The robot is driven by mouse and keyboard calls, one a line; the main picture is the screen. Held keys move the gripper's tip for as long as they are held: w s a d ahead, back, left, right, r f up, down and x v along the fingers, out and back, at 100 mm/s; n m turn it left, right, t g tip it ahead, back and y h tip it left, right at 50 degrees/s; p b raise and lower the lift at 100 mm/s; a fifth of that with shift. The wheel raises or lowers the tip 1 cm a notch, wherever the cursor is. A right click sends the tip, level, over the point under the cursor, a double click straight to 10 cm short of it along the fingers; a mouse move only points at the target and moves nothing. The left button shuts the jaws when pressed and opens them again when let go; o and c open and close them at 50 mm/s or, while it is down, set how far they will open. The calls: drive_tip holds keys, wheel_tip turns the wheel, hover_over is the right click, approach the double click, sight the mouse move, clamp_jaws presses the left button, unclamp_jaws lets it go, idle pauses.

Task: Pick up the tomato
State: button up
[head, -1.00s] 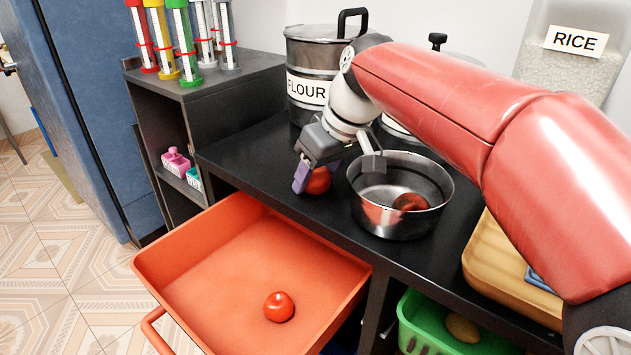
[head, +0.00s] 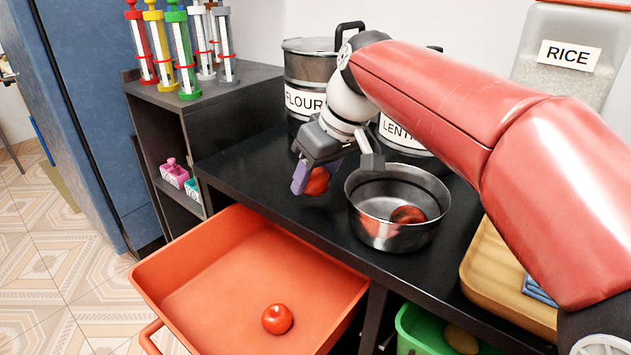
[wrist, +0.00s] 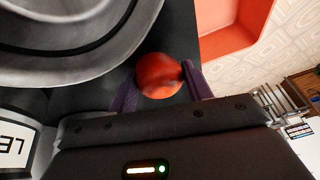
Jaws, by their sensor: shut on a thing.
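A red tomato (head: 317,181) is between the fingers of my gripper (head: 315,180), just left of the metal pot. My gripper is shut on it, and the wrist view shows the tomato (wrist: 160,75) between the two purple fingers of my gripper (wrist: 160,88). In the head view it looks a little above the black counter, but the exact gap is hard to tell. A second tomato (head: 278,319) lies in the open orange drawer (head: 215,270). Something red, possibly another tomato or a reflection, shows inside the pot (head: 385,232).
A flour canister (head: 305,103) and a lentil canister (head: 397,130) stand behind my gripper. A wooden tray (head: 490,280) is on the right of the counter. A dark shelf (head: 240,120) stands to the left. The counter's front left is clear.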

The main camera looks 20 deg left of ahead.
wheel_tip(320, 180, up, 18)
drive_tip(key=p, duration=0.6)
drive_tip(key=shift+f, duration=0.15)
